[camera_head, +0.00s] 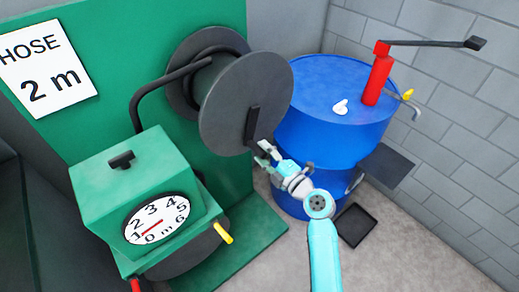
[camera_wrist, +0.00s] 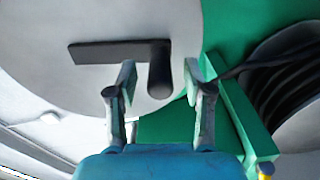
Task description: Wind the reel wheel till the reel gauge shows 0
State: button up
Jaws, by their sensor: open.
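The reel wheel (camera_head: 245,98) is a large grey disc on the green panel, with a black crank arm (camera_head: 251,128) on its face. In the wrist view the crank's black knob (camera_wrist: 159,72) sticks out toward me. My gripper (camera_head: 265,152) is at the lower end of the crank. It is open, and in the wrist view its fingertips (camera_wrist: 160,80) stand either side of the knob, apart from it as far as I can see. The reel gauge (camera_head: 156,219) is a white dial marked 0 to 6 m; its red needle points low left, near 1.
A green box (camera_head: 132,175) carries the gauge, with a yellow handle (camera_head: 223,232) at its side. A sign (camera_head: 46,68) reads HOSE 2 m. A blue barrel (camera_head: 325,135) with a red pump (camera_head: 377,80) stands just right of the reel. A black tray (camera_head: 356,225) lies on the floor.

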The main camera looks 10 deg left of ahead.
jog(key=v, duration=0.9)
jog(key=shift+s+d, duration=0.2)
